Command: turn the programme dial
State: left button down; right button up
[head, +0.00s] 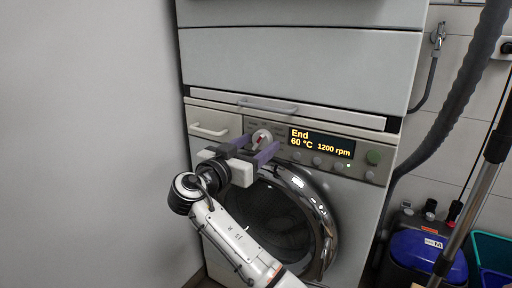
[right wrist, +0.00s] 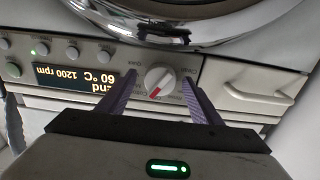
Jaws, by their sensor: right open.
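The programme dial (head: 262,139) is a round white knob with a red pointer mark, on the washer's control panel left of the display (head: 321,143). The display reads "End", "60 °C" and "1200 rpm". My right gripper (head: 258,144) is open, with its purple fingers pointing at the panel on either side of the dial. In the right wrist view the dial (right wrist: 159,80) shows upside down between the two fingers (right wrist: 160,82), with a visible gap on each side. I cannot tell how deep the fingertips reach. My left gripper is not in view.
The detergent drawer (head: 209,126) is left of the dial, and the round door (head: 285,222) is below. Several small buttons and a green button (head: 373,157) line the panel. A grey wall is close on the left. A blue canister (head: 425,258) and hoses stand right.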

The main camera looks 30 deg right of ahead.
jog(key=c, duration=1.1)
jog(key=shift+o, duration=0.2)
pick_arm(q)
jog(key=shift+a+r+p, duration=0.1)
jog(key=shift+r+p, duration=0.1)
jog(key=shift+p, duration=0.15)
pick_arm(e)
jog(key=shift+n, duration=0.3)
jog(key=shift+r+n, duration=0.1)
jog(key=shift+n, duration=0.2)
jog(key=n+p, duration=0.3)
jog(key=shift+n+p, duration=0.3)
pick_arm(q)
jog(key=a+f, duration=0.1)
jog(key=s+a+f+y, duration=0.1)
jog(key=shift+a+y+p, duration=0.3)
jog(key=shift+p, duration=0.05)
pick_arm(e)
jog(key=shift+s+n, duration=0.1)
jog(key=shift+n, duration=0.4)
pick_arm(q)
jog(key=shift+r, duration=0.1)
